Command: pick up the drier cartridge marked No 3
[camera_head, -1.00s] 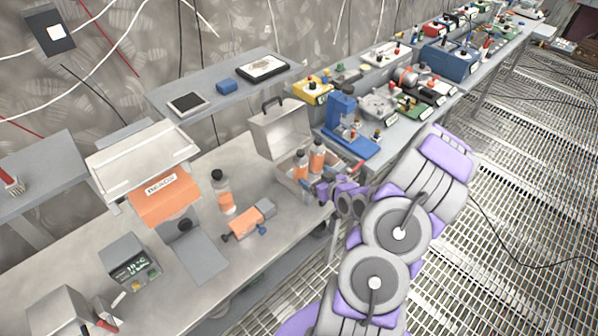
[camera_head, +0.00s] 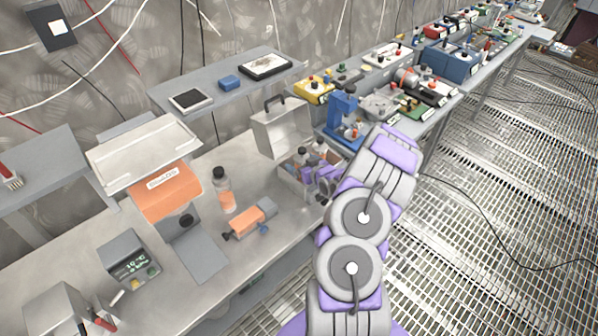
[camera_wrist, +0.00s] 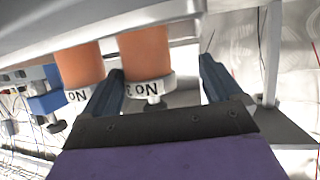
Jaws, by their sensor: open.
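The cartridge marked No 3 (camera_wrist: 146,58) is an orange cylinder with a white lettered band. It appears upside down in the wrist view, between the two dark fingers of my gripper (camera_wrist: 158,80), with visible room on the right. A second orange cartridge (camera_wrist: 78,65), its label showing only "No", stands left of the left finger. In the head view, my purple gripper (camera_head: 318,181) is at the open grey case (camera_head: 290,186) and hides most of the cartridges in it. My gripper is open; I cannot tell whether a finger touches a cartridge.
The case's raised lid (camera_head: 281,130) stands behind. An orange and grey device (camera_head: 250,216) and a bottle with an orange lower part (camera_head: 223,188) are left on the bench (camera_head: 215,270). A blue stand (camera_head: 342,112) is close to the right.

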